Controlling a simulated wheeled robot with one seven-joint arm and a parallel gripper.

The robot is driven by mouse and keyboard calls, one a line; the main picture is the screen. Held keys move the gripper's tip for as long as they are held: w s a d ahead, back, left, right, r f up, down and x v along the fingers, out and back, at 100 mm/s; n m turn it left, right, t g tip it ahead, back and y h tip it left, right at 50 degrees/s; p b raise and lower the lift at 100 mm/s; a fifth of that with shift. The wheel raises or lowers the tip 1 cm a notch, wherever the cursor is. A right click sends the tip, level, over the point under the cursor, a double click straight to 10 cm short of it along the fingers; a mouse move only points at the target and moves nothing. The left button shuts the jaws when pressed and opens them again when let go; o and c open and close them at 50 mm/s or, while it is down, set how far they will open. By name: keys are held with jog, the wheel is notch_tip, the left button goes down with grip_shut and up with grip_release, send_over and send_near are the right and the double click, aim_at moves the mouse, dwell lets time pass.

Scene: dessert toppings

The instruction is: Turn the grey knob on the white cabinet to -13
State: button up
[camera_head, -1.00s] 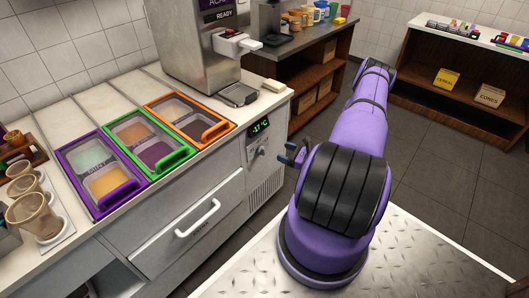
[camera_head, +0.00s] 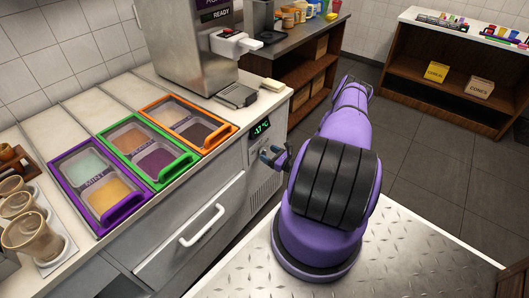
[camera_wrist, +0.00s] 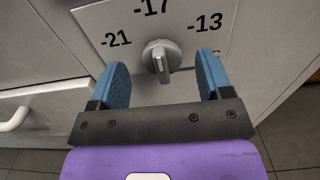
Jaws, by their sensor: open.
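The grey knob (camera_wrist: 160,58) sits on the white panel in the wrist view, under the dial marks -21, -17 and -13. Its raised grip stands nearly upright, in line with -17. My gripper (camera_wrist: 161,75) is open, one blue finger on each side below the knob, not closed on it. In the head view my gripper (camera_head: 273,156) is at the white cabinet's front (camera_head: 263,195), and it hides the knob. The green display (camera_head: 261,129) above reads -17 °C.
A drawer handle (camera_head: 202,226) sticks out left of my gripper. Purple, green and orange framed topping bins (camera_head: 180,123) lie on the counter above. A dispenser (camera_head: 195,45) stands behind them. The floor at right is open.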

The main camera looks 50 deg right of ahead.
jog(key=shift+w+a, duration=0.1)
jog(key=shift+w, duration=1.35)
jog(key=c, duration=0.9)
jog(key=m, duration=0.5)
jog(key=shift+d+m, duration=0.3)
jog(key=shift+m, duration=0.1)
jog(key=m, duration=0.5)
jog(key=shift+d+f+m, duration=0.25)
jog(key=shift+m, duration=0.45)
